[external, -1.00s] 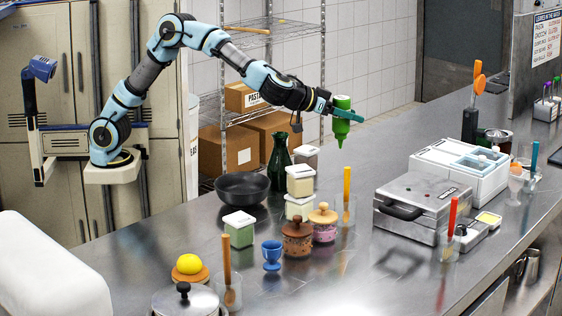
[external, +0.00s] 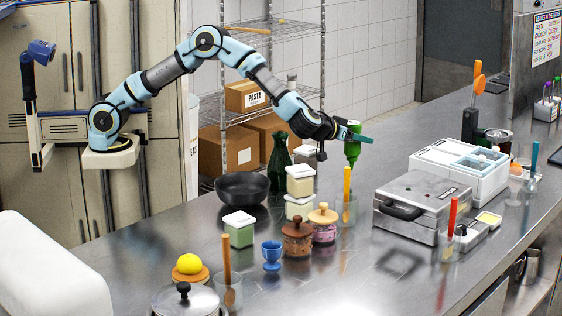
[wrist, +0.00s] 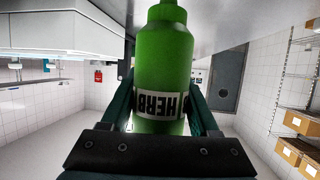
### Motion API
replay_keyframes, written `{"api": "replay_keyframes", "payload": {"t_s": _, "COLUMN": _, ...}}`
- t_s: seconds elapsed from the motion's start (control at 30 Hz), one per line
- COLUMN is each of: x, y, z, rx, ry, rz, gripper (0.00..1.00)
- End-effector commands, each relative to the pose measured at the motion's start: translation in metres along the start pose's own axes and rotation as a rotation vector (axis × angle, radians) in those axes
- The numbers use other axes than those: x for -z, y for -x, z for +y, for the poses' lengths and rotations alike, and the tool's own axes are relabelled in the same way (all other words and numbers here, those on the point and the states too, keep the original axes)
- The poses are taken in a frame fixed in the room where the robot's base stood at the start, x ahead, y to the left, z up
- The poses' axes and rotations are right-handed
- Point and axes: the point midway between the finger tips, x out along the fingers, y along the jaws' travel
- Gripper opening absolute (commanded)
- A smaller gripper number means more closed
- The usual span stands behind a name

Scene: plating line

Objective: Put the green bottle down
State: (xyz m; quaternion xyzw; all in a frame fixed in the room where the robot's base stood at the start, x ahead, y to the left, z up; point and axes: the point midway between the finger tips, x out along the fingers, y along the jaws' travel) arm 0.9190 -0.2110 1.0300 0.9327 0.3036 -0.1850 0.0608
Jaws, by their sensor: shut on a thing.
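My gripper (external: 352,138) is shut on the green bottle (external: 353,148), at the end of my outstretched arm. The bottle hangs beyond the white-lidded jars in the external view, over the back part of the steel counter (external: 400,150). A white label reading HERB shows between the fingers, and the lower end is hidden behind the gripper body.
A glass with an orange-handled tool (external: 347,200) stands in front of the bottle. Stacked jars (external: 300,182), a dark green bottle (external: 279,162) and a black bowl (external: 242,187) stand to the left. A press grill (external: 420,205) is to the right. Bare counter lies between bottle and grill.

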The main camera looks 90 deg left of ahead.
Motion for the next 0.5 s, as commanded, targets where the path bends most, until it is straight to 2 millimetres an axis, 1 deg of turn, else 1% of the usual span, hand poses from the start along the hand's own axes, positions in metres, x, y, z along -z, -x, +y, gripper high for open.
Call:
{"api": "replay_keyframes", "payload": {"t_s": 0.1, "x": -0.016, "y": -0.006, "z": 0.0, "rx": 0.001, "ry": -0.003, "rz": -0.003, "gripper": 0.35}}
{"api": "replay_keyframes", "payload": {"t_s": 0.2, "x": -0.025, "y": -0.01, "z": 0.0, "rx": 0.001, "ry": -0.002, "rz": -0.001, "gripper": 0.35}}
{"api": "replay_keyframes", "payload": {"t_s": 0.5, "x": -0.028, "y": -0.011, "z": 0.0, "rx": 0.0, "ry": -0.001, "rz": 0.0, "gripper": 0.35}}
